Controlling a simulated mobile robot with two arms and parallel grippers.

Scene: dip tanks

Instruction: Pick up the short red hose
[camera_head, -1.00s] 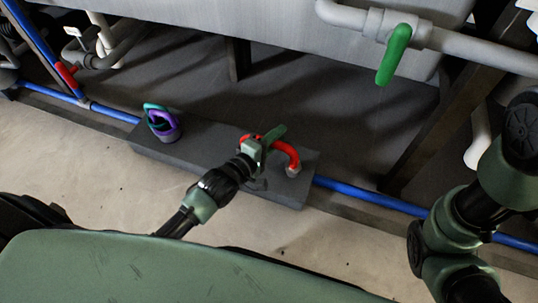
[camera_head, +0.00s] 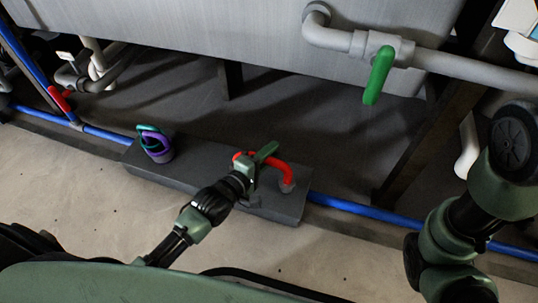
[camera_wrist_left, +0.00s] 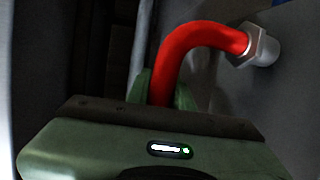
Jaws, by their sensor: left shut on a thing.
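The short red hose (camera_head: 280,168) is a bent red tube with a metal nut at its right end, at the right part of a dark grey block. My left gripper (camera_head: 258,160) is shut on the red hose near its left part. In the left wrist view the red hose (camera_wrist_left: 190,45) curves up out of the jaws and over to a silver hex nut (camera_wrist_left: 256,46). The nut sits close to a grey surface; I cannot tell whether it touches. The gripped part of the hose is mostly hidden by the gripper.
The dark grey block (camera_head: 205,185) lies on the floor along a blue pipe (camera_head: 365,209). Purple and teal hoses (camera_head: 155,142) stand at its left end. A grey tank (camera_head: 190,45), a white pipe (camera_head: 450,63) and a green valve handle (camera_head: 379,75) are behind.

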